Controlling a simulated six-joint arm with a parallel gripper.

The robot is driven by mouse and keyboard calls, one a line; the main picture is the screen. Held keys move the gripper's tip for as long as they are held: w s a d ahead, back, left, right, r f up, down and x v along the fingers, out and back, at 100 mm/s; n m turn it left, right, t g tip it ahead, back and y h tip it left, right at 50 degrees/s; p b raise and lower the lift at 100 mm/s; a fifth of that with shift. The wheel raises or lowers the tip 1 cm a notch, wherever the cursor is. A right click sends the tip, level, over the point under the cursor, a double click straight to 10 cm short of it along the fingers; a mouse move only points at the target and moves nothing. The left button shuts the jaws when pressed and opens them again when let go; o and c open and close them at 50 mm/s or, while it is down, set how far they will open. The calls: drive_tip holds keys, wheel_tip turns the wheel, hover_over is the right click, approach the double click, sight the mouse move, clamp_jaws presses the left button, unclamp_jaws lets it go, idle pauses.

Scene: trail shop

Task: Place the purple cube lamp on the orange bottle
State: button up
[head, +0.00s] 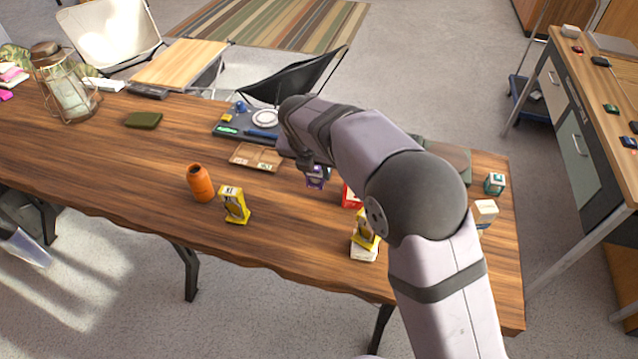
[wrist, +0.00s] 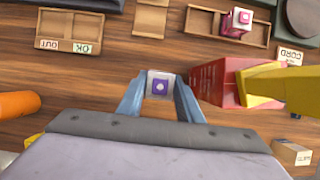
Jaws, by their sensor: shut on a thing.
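The purple cube lamp (head: 317,179) is held in my gripper (head: 313,168) above the table, right of the middle tray in the head view. In the wrist view the lamp shows a white face with a purple mark (wrist: 160,86), between the two fingers of my gripper (wrist: 159,98). The orange bottle (head: 200,184) stands upright on the table to the left of my gripper, apart from it, with its dark mouth facing up. Part of the bottle (wrist: 18,105) shows at the left edge of the wrist view.
A yellow lamp-like item (head: 235,205) stands just right of the bottle. Another yellow item (head: 365,232) and a red box (head: 351,197) are near my arm. A wooden tray (head: 243,154) lies behind. The table left of the bottle is mostly clear.

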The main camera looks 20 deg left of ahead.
sight(317, 185)
drive_tip(key=shift+f, duration=2.7)
drive_tip(key=shift+f, duration=0.1)
drive_tip(key=o, duration=1.1)
drive_tip(key=shift+c, duration=0.2)
drive_tip(key=shift+o, duration=0.3)
drive_tip(key=v, duration=1.2)
